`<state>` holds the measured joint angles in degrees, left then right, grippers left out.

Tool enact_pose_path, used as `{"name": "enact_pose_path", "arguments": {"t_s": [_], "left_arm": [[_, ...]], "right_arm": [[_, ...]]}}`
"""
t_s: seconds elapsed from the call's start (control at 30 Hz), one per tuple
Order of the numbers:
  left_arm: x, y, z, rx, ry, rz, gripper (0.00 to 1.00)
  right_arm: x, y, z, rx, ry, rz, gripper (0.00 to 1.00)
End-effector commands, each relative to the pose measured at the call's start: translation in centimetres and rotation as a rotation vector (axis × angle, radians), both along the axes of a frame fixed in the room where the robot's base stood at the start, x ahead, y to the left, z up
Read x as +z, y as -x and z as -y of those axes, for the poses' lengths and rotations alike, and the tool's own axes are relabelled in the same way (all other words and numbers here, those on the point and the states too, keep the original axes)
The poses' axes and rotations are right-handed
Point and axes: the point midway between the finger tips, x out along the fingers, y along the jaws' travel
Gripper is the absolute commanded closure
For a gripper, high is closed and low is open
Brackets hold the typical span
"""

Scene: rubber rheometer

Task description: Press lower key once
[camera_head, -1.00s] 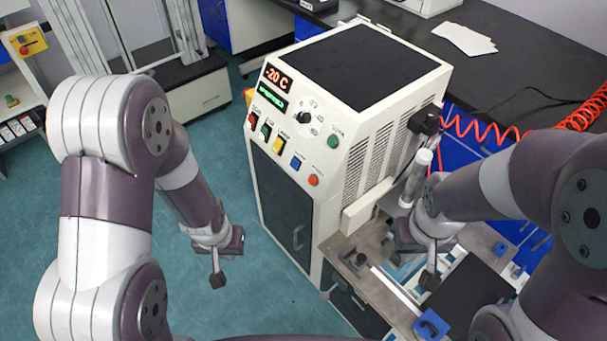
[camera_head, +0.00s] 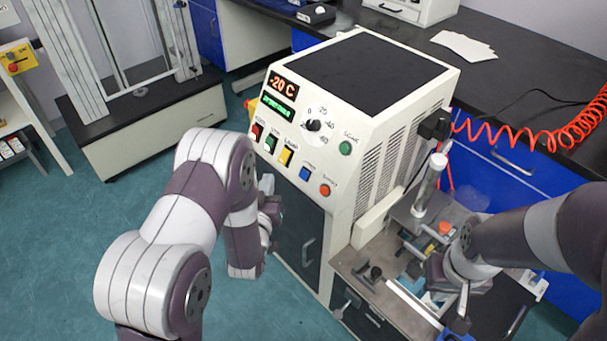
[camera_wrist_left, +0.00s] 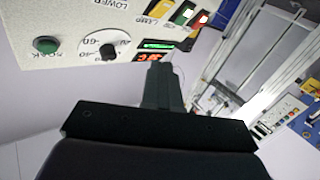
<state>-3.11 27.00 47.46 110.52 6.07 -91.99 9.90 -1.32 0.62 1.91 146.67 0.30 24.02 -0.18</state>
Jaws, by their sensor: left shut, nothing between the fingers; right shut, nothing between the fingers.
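The lower key is the blue square key (camera_head: 305,174) on the sloping front panel of the white machine (camera_head: 392,120), between the yellow and orange keys. In the left wrist view, the "LOWER" label (camera_wrist_left: 110,3) shows at the top edge, upside down; the key itself is out of that frame. My left gripper (camera_head: 268,205) is in front of the machine's dark door, below and left of the blue key and apart from it, partly hidden by my own arm. In the wrist view its dark fingers (camera_wrist_left: 163,75) are shut. My right gripper (camera_head: 463,300) is shut over the side bench.
Red (camera_head: 257,132), green (camera_head: 271,144), yellow (camera_head: 286,156) and orange (camera_head: 325,190) keys flank the blue one. A dial (camera_head: 313,126) and a green button (camera_head: 345,148) sit above. A clear cylinder (camera_head: 429,185) stands on the side bench. Open floor lies left.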

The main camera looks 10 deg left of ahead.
Motion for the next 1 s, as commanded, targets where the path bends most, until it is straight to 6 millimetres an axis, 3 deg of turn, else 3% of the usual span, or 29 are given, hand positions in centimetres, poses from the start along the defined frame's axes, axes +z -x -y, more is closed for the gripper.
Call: {"name": "enact_pose_path", "arguments": {"t_s": [0.27,0.7,1.0], "left_arm": [[-0.7,-0.7,0.6,-0.002,-0.001,-0.002,1.00],[-3.6,-5.0,3.9,-0.002,-0.001,-0.001,1.00],[-4.1,-6.2,4.9,-0.001,0.000,-0.003,1.00]], "right_arm": [[-0.7,0.0,0.0,0.000,0.000,0.000,1.00],[-4.0,0.0,0.0,0.000,0.000,0.000,1.00],[-4.6,0.0,0.0,0.000,0.000,0.000,1.00]]}}
